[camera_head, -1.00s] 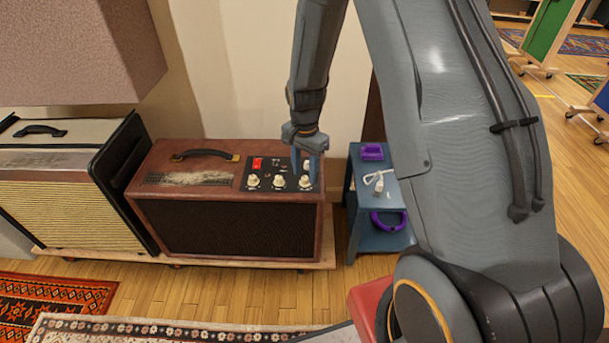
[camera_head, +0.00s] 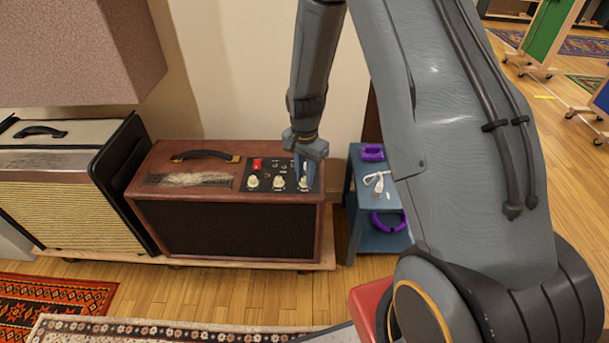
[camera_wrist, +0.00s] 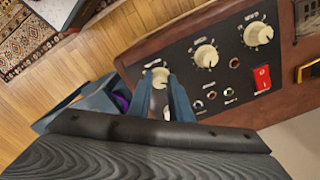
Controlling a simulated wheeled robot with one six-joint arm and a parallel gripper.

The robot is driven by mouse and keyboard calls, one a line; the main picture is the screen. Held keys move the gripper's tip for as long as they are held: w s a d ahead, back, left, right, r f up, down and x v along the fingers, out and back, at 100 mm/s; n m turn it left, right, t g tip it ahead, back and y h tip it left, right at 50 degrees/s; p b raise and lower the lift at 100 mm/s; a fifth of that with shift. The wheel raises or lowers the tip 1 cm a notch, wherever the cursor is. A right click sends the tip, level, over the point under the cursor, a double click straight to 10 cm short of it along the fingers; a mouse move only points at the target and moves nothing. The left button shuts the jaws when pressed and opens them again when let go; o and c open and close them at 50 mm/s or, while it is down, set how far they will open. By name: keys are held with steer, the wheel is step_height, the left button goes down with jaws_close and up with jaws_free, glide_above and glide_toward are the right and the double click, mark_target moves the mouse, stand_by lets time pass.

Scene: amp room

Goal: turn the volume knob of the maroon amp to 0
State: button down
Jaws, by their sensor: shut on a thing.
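The maroon amp (camera_head: 228,228) stands on a low wooden board, with a black control panel (camera_head: 268,175) at the right of its top. The panel has a red switch (camera_head: 257,163) and several cream knobs. My gripper (camera_head: 305,175) reaches down from above to the panel's right end. Its blue fingers are shut on the rightmost cream knob (camera_head: 304,184). In the wrist view this knob (camera_wrist: 158,76) shows between and beyond the fingertips (camera_wrist: 162,82), partly hidden by them. Two other cream knobs, the middle one (camera_wrist: 205,56) and the far one (camera_wrist: 258,35), are clear of the fingers. I cannot read the labels.
A cream amp (camera_head: 55,190) with a black side stands close on the left. A blue side table (camera_head: 364,208) with purple things and a white cable is close on the right. A pink-brown box (camera_head: 75,50) overhangs the upper left. Rugs lie in front.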

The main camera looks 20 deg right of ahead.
steer(key=n+p, duration=0.2)
steer(key=n, duration=0.2)
steer(key=shift+r, duration=0.1)
steer(key=n+p, duration=0.1)
steer(key=n, duration=0.2)
steer(key=shift+n, duration=0.3)
steer(key=n+p, duration=0.1)
steer(key=n, duration=0.3)
steer(key=shift+n+p, duration=0.3)
steer(key=shift+p, duration=0.1)
steer(key=shift+n+p, duration=0.4)
steer(key=shift+n, duration=1.4)
steer(key=c, duration=1.6)
jaws_free()
